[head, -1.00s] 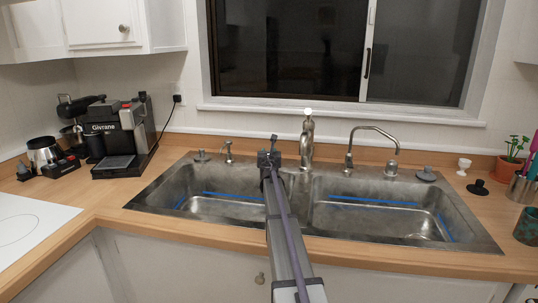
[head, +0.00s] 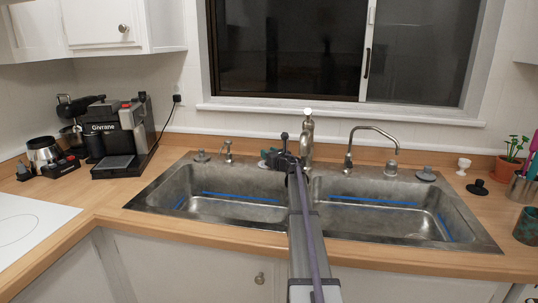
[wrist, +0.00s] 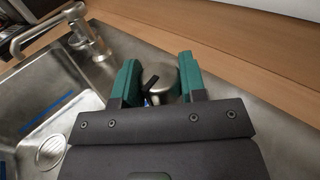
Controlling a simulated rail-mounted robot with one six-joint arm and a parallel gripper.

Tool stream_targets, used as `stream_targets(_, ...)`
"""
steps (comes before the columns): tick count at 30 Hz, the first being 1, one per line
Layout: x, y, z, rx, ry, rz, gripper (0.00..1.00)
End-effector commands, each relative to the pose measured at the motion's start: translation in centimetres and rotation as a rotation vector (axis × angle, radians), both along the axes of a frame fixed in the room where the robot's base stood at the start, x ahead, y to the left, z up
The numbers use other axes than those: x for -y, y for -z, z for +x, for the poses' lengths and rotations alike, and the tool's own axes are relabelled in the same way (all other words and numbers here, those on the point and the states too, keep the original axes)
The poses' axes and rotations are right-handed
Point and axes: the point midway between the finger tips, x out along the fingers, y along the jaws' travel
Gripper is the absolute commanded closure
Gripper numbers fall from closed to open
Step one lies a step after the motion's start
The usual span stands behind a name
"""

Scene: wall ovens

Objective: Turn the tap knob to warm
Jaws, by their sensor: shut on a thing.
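The tall metal tap (head: 307,140) stands behind the middle of the double sink, with a pale tip on top. My gripper (head: 270,157) is beside its left side, low over the back rim. In the wrist view, my gripper (wrist: 160,80) has its two green fingers on either side of a rounded silver knob (wrist: 164,90), shut on it. A short black bar crosses the knob's front. The knob's lower part is hidden by the gripper body. In the head view my gripper hides the knob. Its turned position cannot be told.
The sink (head: 150,203) has two basins. A small spout (head: 228,152) stands to the left and a curved spout (head: 372,130) to the right on the back rim. The backsplash (wrist: 245,75) is close beside the fingers. A coffee machine (head: 122,135) stands far left.

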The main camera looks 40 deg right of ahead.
Motion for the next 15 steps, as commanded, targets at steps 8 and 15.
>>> stream_targets(8,-0.02,0.01,-0.01,0.0,-0.004,0.0,0.85)
stream_targets(15,-0.01,0.0,0.01,0.0,-0.003,0.0,0.48)
